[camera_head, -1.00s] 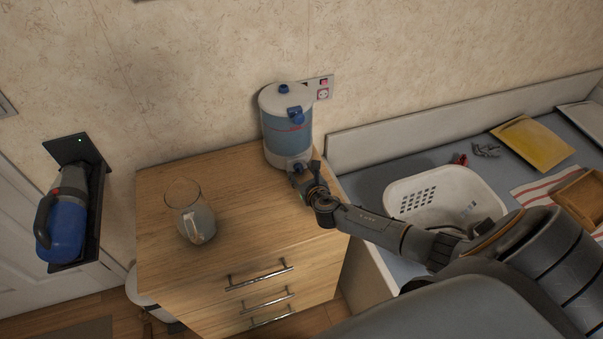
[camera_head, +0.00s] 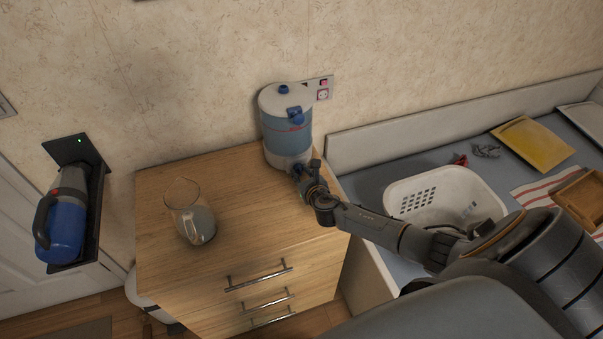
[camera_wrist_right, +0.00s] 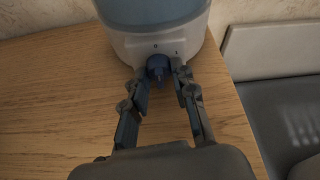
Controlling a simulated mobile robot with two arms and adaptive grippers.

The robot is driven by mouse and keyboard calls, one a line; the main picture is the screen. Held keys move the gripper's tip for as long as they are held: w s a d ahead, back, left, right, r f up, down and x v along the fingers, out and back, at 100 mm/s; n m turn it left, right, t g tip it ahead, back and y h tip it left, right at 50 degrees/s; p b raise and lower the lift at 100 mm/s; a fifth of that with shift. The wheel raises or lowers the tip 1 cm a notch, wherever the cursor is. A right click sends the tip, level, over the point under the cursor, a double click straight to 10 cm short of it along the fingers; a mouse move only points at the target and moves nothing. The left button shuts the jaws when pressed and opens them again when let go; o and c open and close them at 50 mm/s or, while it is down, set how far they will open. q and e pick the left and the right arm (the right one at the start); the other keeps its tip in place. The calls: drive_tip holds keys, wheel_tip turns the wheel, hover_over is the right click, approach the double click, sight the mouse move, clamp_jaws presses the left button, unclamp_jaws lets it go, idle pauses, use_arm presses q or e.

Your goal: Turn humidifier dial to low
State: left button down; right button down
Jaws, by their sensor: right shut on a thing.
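The humidifier (camera_head: 287,130), with a white base and lid and a blue-grey tank, stands upright at the back right of the wooden dresser top. In the right wrist view its white base (camera_wrist_right: 130,47) shows small marks above a dark blue dial (camera_wrist_right: 158,67). My right gripper (camera_wrist_right: 161,73) has its two fingers on either side of the dial, shut on it. In the head view the right gripper (camera_head: 299,170) is at the front of the base and hides the dial. The mark that the dial points to is too small to read. My left gripper is not in view.
A glass jug (camera_head: 192,212) stands on the dresser (camera_head: 235,235), left of the humidifier. A white basket (camera_head: 445,197) is on the grey surface at right, under my right arm. A wall outlet (camera_head: 322,90) is behind the humidifier. A blue handheld vacuum (camera_head: 62,225) hangs at left.

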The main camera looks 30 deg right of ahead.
drive_tip(key=shift+d+f+m+y+b, duration=0.2)
drive_tip(key=shift+m+y+b, duration=0.4)
drive_tip(key=shift+m+b, duration=0.5)
drive_tip(key=m+y+b, duration=0.1)
drive_tip(key=m+b, duration=0.1)
drive_tip(key=b, duration=0.1)
drive_tip(key=m+t+y+b, duration=0.1)
drive_tip(key=m+b, duration=0.1)
drive_tip(key=b, duration=0.1)
drive_tip(key=shift+s+d+f+t+y, duration=0.1)
drive_tip(key=shift+f+t+y, duration=0.05)
drive_tip(key=shift+t+y, duration=0.15)
drive_tip(key=shift+m+t+y+b, duration=0.4)
drive_tip(key=shift+m+b, duration=0.5)
drive_tip(key=shift+b, duration=0.35)
drive_tip(key=shift+r, duration=0.2)
drive_tip(key=c, duration=1.1)
unclamp_jaws()
